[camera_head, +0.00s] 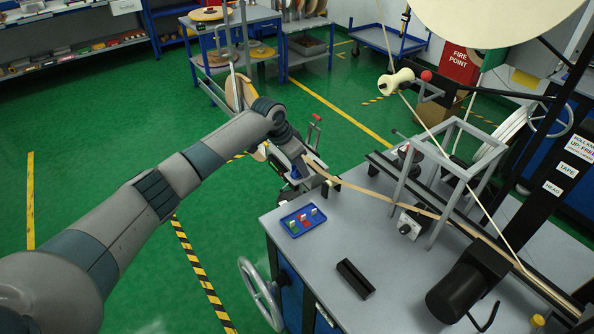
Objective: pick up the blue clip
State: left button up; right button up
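A small blue tray (287,233) lies on the near left corner of the grey worktop. Several small clips stand in it: a green one (293,226) at the left, a red one (304,221) in the middle and one with a pale top (314,211) at the right. The right one seems to be the blue clip, its lower part blending with the tray. My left gripper (302,170) is beyond the tray near the worktop's far left edge, apart from the clips. Its fingers are too small and dark to read. My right gripper is not in view.
A black block (355,278) lies on the worktop (335,240) near its front. A grey frame (437,180) with the tan tape (385,196) running through it stands to the right. A black motor (458,292) sits at front right. A handwheel (262,295) sticks out at left.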

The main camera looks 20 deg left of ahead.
pick_arm(q)
grip_shut()
jog(key=shift+r, duration=0.15)
jog(key=shift+r+b, duration=0.4)
jog(key=shift+r, duration=0.1)
notch_tip(320, 180, up, 2)
jog(key=shift+r+b, duration=0.2)
jog(key=shift+b, duration=0.45)
jog(key=s+d+r+b, duration=0.2)
jog(key=d+r, duration=0.5)
jog(key=d, duration=0.4)
jog(key=shift+d+r+b, duration=0.2)
jog(key=shift+d+b, duration=0.05)
jog(key=shift+b, duration=0.55)
jog(key=shift+f, duration=0.1)
